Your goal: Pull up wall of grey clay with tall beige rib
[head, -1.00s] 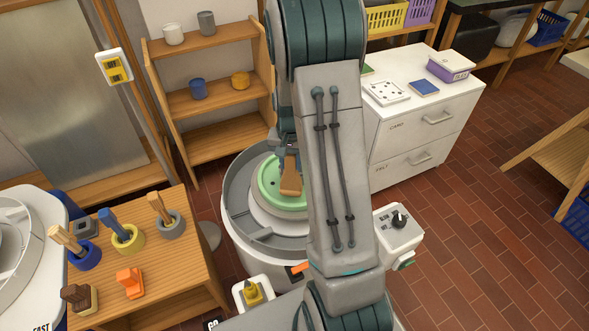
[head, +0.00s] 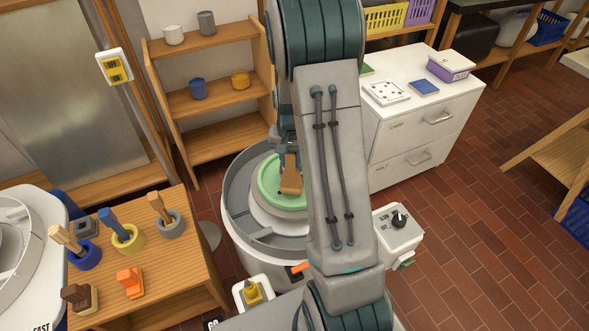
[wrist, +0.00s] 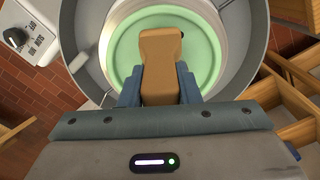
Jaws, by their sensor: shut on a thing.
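In the head view the rib (head: 291,178) hangs below my gripper (head: 291,150), over the green disc (head: 268,180) of the pottery wheel. The green disc (wrist: 122,50) lies behind the rib in the wrist view. I cannot tell whether the rib touches it. I cannot make out any grey clay; the rib and my arm hide part of the wheel.
A grey splash pan (head: 236,200) surrounds the wheel. A control box (head: 398,228) stands to its right. A wooden table (head: 185,262) with tool pots is on the left. A white cabinet (head: 420,125) and a wooden shelf (head: 205,100) stand behind.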

